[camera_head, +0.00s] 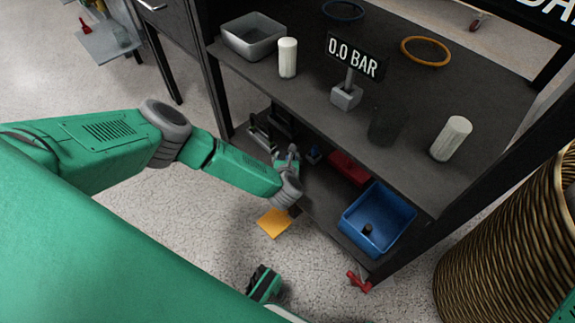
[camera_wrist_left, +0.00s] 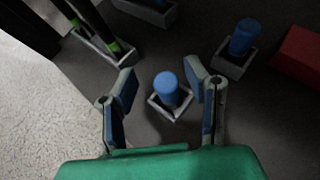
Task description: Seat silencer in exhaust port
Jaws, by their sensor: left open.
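My left gripper (camera_head: 291,158) reaches onto the lower shelf in the head view. In the left wrist view, the left gripper (camera_wrist_left: 160,76) is open, with its fingers spread on either side of a blue cylinder (camera_wrist_left: 167,88). This cylinder stands upright in a small grey square holder (camera_wrist_left: 170,111), and no finger clearly touches it. A second blue cylinder (camera_wrist_left: 243,38) stands in a similar holder to the right. I cannot tell for sure which part is the silencer or the exhaust port.
The upper shelf (camera_head: 300,83) overhangs the work area. A red block (camera_head: 349,168) and a blue bin (camera_head: 400,213) with a small dark cylinder (camera_head: 368,229) are to the right. Black and green parts (camera_wrist_left: 95,30) stand at the left. The display (camera_head: 355,58) reads 0.0 BAR.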

